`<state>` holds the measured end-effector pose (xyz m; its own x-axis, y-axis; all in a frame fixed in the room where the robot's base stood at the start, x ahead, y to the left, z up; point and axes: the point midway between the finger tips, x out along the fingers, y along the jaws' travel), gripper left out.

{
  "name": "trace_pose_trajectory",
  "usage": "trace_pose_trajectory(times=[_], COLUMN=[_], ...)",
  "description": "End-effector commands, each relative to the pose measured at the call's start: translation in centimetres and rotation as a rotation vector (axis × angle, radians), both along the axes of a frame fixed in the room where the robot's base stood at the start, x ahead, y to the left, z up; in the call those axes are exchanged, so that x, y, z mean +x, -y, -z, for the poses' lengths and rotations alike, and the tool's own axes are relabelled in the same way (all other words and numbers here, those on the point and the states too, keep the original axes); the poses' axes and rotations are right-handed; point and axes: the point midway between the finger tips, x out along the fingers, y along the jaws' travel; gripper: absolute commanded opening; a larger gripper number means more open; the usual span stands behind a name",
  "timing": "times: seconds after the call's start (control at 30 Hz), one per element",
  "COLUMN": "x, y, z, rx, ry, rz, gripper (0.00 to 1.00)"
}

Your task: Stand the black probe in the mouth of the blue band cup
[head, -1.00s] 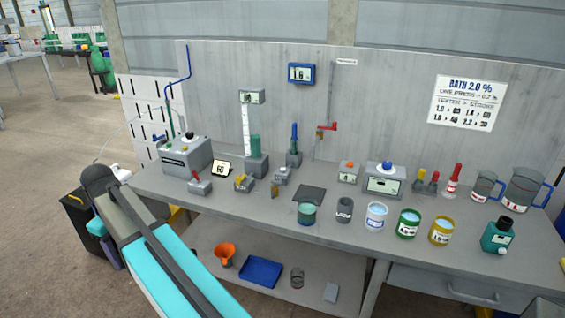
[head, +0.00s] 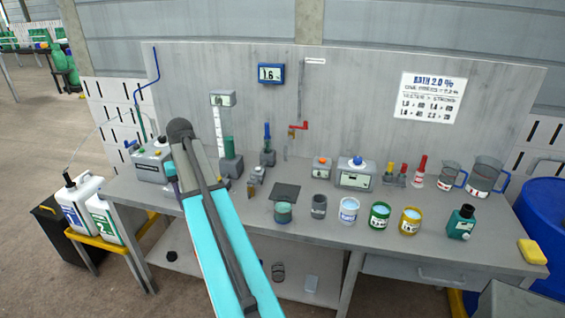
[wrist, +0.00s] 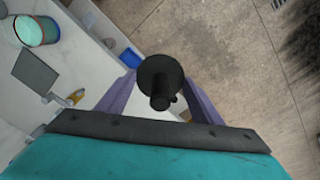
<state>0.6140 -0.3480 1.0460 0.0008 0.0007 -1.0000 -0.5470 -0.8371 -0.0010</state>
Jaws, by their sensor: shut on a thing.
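My gripper (wrist: 160,95) is shut on the black probe (wrist: 160,72), held between two purple fingers. In the wrist view the probe shows as a black disc with a short stub, seen end-on. In the head view a purple part of my gripper (head: 171,172) shows at the bench's left end, partly behind my arm; I cannot make out the probe there.
A green cup (head: 380,216) and yellow cup (head: 410,221) stand right. A dark plate (head: 285,191) and instruments lie behind. White jugs (head: 75,205) stand left.

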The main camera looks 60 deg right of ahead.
Motion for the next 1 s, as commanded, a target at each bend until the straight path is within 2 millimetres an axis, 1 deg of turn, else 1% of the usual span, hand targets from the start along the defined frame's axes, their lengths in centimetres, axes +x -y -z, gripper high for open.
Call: trace_pose_trajectory(times=[0.03,0.1,0.37,0.6,0.8,0.9,1.0], x=[-0.8,-1.8,-6.4,-11.4,-15.8,-17.6,-18.8], y=[1.7,3.6,10.6,16.6,20.9,22.4,23.3], z=[-0.7,-1.1,-2.7,-4.3,-5.4,-5.8,-6.1], rx=[0.000,0.000,0.000,0.000,0.001,0.001,0.001], ry=[0.000,0.000,0.001,0.000,0.001,0.001,0.001], rz=[0.049,0.114,0.357,0.580,0.756,0.823,0.868], gripper=[0.35,0.35,0.35,0.35,0.35,0.35,0.35])
